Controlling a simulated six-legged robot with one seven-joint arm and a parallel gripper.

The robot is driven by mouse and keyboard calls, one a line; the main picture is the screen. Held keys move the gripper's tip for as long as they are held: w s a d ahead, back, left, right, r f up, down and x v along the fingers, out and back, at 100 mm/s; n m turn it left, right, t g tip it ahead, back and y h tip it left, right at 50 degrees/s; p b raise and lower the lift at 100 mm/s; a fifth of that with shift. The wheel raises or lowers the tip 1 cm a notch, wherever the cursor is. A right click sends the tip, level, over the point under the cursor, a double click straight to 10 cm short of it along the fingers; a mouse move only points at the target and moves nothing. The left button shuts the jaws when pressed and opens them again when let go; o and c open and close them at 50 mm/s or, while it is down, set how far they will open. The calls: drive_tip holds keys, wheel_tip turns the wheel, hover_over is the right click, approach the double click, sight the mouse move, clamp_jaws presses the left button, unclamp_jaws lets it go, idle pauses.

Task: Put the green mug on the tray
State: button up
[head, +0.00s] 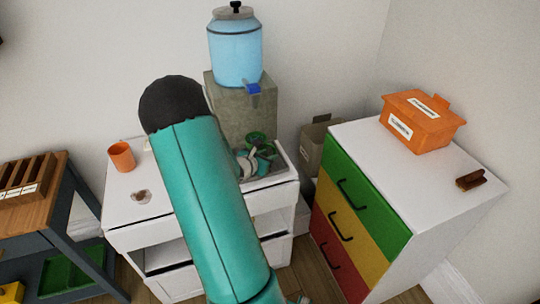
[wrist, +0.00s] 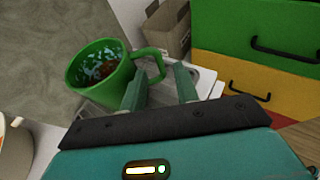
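The green mug (wrist: 98,70) stands upright at the left of the wrist view, with a dark, speckled inside and its handle toward my fingers. In the head view the mug (head: 257,138) shows partly behind my arm, at the back right of the white cabinet. My gripper (wrist: 160,88) is open, its two fingers apart on either side of the handle's outer part; I cannot tell if they touch it. A pale, rimmed surface (wrist: 207,82) shows beyond the fingers; I cannot tell if it is the tray. My arm hides much of the cabinet top.
An orange cup (head: 122,157) stands on the white cabinet (head: 122,205) at left. A blue drink dispenser (head: 236,55) stands on a grey block (head: 245,105) behind. At right, a coloured drawer unit (head: 360,215) bears an orange box (head: 420,122) and a small brown object (head: 470,180).

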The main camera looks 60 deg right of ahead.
drive_tip(key=a+r+m+t+y, duration=0.2)
drive_tip(key=a+r, duration=0.6)
drive_tip(key=a, duration=0.9)
drive_tip(key=w+a+r+m+t+y, duration=0.1)
drive_tip(key=a+r+m+t+y, duration=0.2)
drive_tip(key=a, duration=1.5)
drive_tip(key=a+r+m+t+y, duration=0.2)
drive_tip(key=a+r+m+y, duration=0.6)
drive_tip(key=a, duration=1)
wheel_tip(320, 180, up, 5)
drive_tip(key=m, duration=0.3)
drive_tip(key=shift+w+a+f+t, duration=0.15)
drive_tip(key=shift+w+f+t, duration=0.05)
drive_tip(key=shift+w+t, duration=0.2)
drive_tip(key=shift+d, duration=0.2)
